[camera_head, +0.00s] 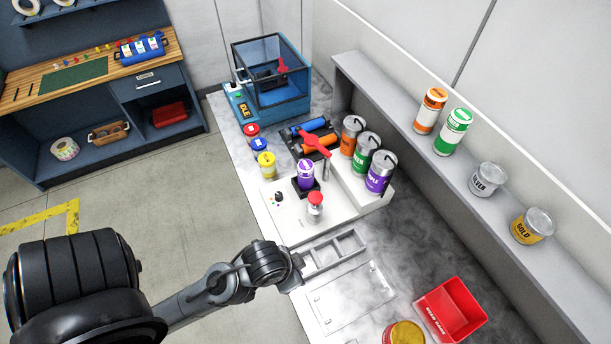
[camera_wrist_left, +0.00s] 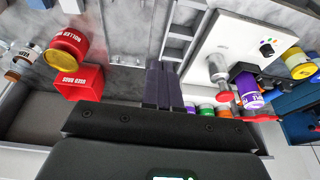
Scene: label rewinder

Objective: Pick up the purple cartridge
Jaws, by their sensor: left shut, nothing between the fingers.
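A small purple cartridge (camera_head: 306,171) with a pale top stands in a black holder on the white machine in the head view. It also shows in the left wrist view (camera_wrist_left: 249,92), right of my fingers and apart from them. A larger can with a purple label (camera_head: 380,175) stands behind it on the machine's raised part. My left gripper (camera_wrist_left: 164,72) is shut and empty in the left wrist view. In the head view my left arm ends near the front edge of the bench, short of the machine, and its fingertips are hard to make out. My right gripper is not in view.
A red-topped knob (camera_head: 316,203) stands just in front of the purple cartridge. Yellow, blue and red containers stand left of it, and orange (camera_head: 351,136) and green (camera_head: 362,162) cans behind. A grey slotted rack (camera_head: 335,251) and a red bin (camera_head: 450,310) lie nearer.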

